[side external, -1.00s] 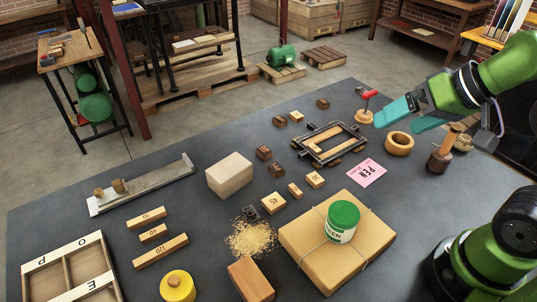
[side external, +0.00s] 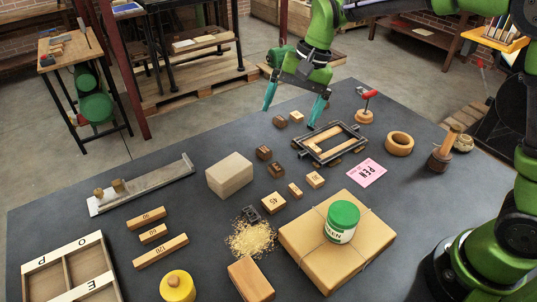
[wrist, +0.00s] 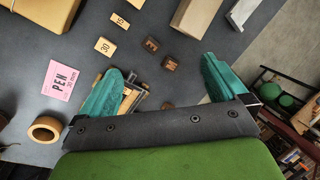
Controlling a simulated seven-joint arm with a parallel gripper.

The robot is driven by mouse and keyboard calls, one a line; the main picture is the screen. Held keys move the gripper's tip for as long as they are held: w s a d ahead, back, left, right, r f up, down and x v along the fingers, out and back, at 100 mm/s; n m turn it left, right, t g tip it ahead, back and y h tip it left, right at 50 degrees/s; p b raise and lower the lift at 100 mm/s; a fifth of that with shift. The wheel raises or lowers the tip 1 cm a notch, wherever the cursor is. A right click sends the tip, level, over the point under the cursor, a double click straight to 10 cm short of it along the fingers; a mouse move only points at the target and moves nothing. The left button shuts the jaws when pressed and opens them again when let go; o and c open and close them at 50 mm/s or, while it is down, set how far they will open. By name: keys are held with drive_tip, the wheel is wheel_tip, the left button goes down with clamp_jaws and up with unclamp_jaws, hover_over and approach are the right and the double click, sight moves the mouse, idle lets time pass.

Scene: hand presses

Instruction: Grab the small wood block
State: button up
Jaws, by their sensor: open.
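My gripper (side external: 293,105) is open and empty, fingers pointing down above the far part of the table. In the side view, a light wood block (side external: 297,117) and a dark block (side external: 280,121) lie just below and between its fingers. Other small blocks are the dark pair (side external: 264,152) and (side external: 276,170), and light numbered ones (side external: 295,190), (side external: 315,179). Which one the task means I cannot tell. One finger partly covers the black frame.
A black metal frame (side external: 351,154) lies right of the gripper. A larger pale block (side external: 229,174) stands left of centre. A pink card (side external: 366,172), wooden ring (side external: 399,143) and wrapped parcel (side external: 293,241) lie right and front. Bare table lies left of the fingers.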

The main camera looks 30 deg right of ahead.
sight(232, 165)
drive_tip(key=w+a+f+m+g+y, duration=0.1)
drive_tip(key=w+a+f+m+g, duration=0.15)
drive_tip(key=w+a+m, duration=0.5)
drive_tip(key=x, duration=0.7)
drive_tip(key=w+x, duration=0.1)
drive_tip(key=x, duration=0.3)
drive_tip(key=shift+f, duration=0.45)
drive_tip(key=shift+x, duration=2.65)
drive_tip(key=shift+s, duration=0.2)
drive_tip(key=c, duration=1.2)
